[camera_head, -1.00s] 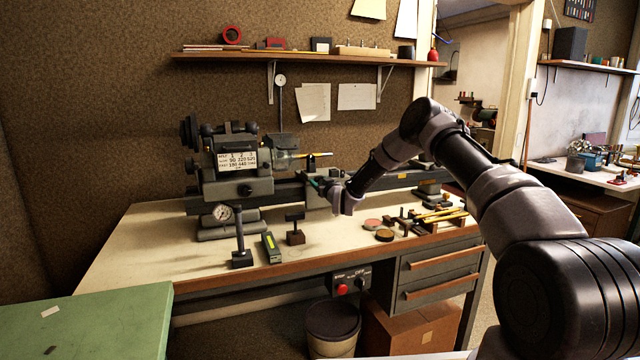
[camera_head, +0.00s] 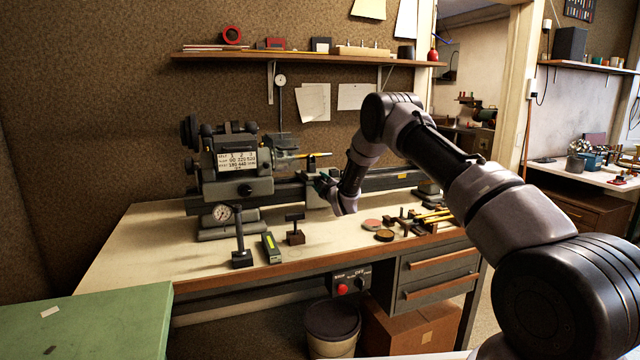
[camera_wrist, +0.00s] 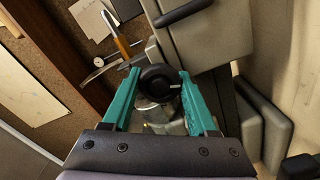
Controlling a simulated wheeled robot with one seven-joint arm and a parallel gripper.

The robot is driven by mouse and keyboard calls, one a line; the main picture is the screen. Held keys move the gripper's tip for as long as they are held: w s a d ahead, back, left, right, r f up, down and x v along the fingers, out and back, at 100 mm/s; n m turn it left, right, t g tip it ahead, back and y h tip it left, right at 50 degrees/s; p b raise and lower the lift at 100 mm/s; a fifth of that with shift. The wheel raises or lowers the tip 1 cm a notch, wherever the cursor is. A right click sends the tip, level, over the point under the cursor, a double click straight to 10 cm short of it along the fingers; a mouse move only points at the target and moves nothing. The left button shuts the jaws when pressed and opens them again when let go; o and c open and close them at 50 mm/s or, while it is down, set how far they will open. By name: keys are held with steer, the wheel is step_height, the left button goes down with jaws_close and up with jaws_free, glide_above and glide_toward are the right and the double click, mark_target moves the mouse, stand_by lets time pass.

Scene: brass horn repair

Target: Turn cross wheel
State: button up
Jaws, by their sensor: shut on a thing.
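The cross wheel (camera_wrist: 157,82) is a small black round knob with a light mark on its face. It sits between the two teal fingers of my gripper (camera_wrist: 158,74) in the wrist view. The fingers are shut on its sides, one on the left and one on the right. In the head view, my gripper (camera_head: 323,184) is at the front of the carriage of the grey lathe (camera_head: 237,186). The cross wheel is hidden there behind my gripper and wrist.
The lathe stands on a pale workbench (camera_head: 150,240). A dial gauge (camera_head: 221,213), a black post on a base (camera_head: 241,258) and a green-yellow block (camera_head: 271,247) stand left of my gripper. Round tins (camera_head: 384,235) and several tools lie to the right. The front left benchtop is clear.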

steer(key=n, duration=0.5)
steer(key=shift+n, duration=0.3)
steer(key=n, duration=0.5)
steer(key=shift+n, duration=0.3)
steer(key=o, duration=1.4)
steer(key=v, duration=1)
steer(key=shift+s+d, duration=0.15)
steer(key=shift+s, duration=0.25)
